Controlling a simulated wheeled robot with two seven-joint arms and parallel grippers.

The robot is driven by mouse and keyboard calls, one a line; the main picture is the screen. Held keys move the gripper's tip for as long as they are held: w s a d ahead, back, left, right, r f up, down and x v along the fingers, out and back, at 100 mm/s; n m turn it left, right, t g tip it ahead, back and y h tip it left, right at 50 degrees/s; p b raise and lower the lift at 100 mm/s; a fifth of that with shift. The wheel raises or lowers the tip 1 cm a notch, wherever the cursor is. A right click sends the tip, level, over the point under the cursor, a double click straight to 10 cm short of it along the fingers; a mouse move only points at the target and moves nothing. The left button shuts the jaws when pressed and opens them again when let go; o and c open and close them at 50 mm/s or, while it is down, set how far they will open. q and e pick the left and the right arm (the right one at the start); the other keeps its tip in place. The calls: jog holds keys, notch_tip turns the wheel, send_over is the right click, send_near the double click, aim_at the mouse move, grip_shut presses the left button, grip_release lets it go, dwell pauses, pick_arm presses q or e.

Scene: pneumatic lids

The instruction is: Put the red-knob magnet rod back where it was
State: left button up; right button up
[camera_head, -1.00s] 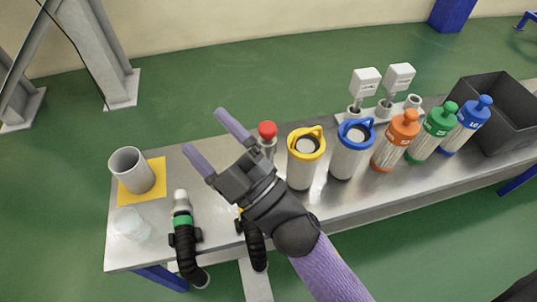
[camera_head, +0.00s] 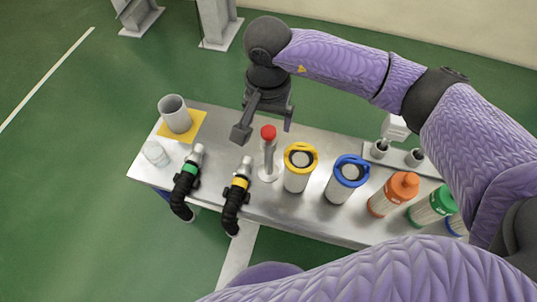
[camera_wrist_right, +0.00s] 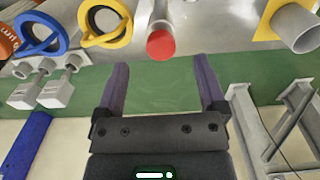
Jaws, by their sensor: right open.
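The red-knob magnet rod (camera_head: 269,150) stands upright on the metal table, on a small pale round base (camera_head: 268,174), left of the yellow-ringed canister. Its red knob also shows in the right wrist view (camera_wrist_right: 160,44), between and beyond my fingers. My right gripper (camera_head: 264,129) is open and empty at the far side of the rod, its fingers at either side of the knob in the picture. It also shows in the wrist view (camera_wrist_right: 160,66). I see no contact with the rod. My left gripper is not in view.
A yellow-ringed canister (camera_head: 297,172) and a blue-ringed one (camera_head: 345,181) stand right of the rod. Two black hoses, green-banded (camera_head: 185,182) and yellow-banded (camera_head: 237,197), lie left. A grey cup (camera_head: 174,115) stands on a yellow square. An orange-topped canister (camera_head: 391,195) stands further right.

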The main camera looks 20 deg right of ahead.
aim_at(269, 130)
jog(key=f+b, duration=0.1)
jog(key=f, duration=0.3)
jog(key=f+b, duration=0.2)
jog(key=f, duration=0.2)
jog(key=shift+w+d+b, duration=0.15)
jog(key=shift+w+b, duration=0.05)
jog(key=shift+b, duration=0.1)
jog(key=shift+r, duration=0.15)
jog(key=c, duration=0.9)
grip_shut()
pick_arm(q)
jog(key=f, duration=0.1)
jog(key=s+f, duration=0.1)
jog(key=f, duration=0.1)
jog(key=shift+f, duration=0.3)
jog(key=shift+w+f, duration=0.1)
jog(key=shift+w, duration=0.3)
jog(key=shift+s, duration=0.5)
